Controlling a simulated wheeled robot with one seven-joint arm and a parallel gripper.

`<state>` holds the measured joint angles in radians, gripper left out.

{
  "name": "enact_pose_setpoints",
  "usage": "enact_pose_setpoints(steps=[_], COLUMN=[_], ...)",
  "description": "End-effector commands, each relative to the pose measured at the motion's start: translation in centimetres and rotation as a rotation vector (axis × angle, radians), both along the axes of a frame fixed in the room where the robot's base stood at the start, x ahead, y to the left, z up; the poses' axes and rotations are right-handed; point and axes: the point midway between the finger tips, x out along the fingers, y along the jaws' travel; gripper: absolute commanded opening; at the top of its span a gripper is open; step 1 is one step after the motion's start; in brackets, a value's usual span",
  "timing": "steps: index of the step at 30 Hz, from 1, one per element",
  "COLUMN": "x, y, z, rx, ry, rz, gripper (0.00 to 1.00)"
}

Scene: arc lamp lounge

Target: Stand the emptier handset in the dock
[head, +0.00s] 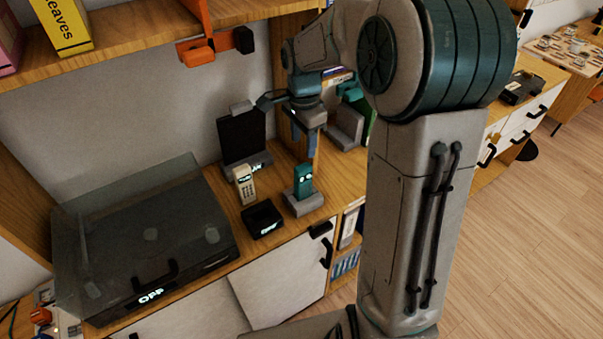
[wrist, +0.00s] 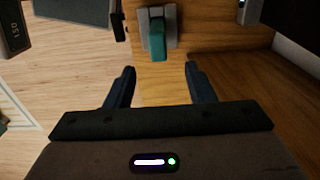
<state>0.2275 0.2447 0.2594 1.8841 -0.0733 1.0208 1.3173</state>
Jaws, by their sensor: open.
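A teal handset (head: 303,179) stands upright in a grey cradle (head: 304,204) on the wooden cabinet top. A cream handset (head: 245,185) stands upright to its left. A low black box with a lit label (head: 262,220), possibly the dock, sits in front of the cream handset, and its top looks empty. The handset screens are lit but too small to read. My gripper (head: 305,144) is open and empty, pointing down above the teal handset. In the wrist view, the teal handset (wrist: 157,46) and grey cradle (wrist: 172,22) lie just beyond the open fingers (wrist: 159,68).
A black upright panel (head: 242,137) stands behind the handsets. Bookends and books (head: 348,125) stand to the right. A shelf with an orange bracket (head: 198,52) overhangs at the back.

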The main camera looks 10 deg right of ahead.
Motion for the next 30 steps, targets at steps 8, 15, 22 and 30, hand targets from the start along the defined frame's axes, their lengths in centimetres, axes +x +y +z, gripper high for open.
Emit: enact_pose_setpoints(steps=[8,15,22,30], x=[-0.1,-0.1,-0.3,-0.4], y=[0.1,0.0,0.1,0.1], z=[-5.3,-8.1,-10.1,-13.2], rx=[0.002,0.001,0.002,0.0], ry=[0.008,0.003,0.007,0.002], rz=[-0.004,-0.003,-0.002,-0.002], gripper=[0.49,0.49,0.49,0.49])
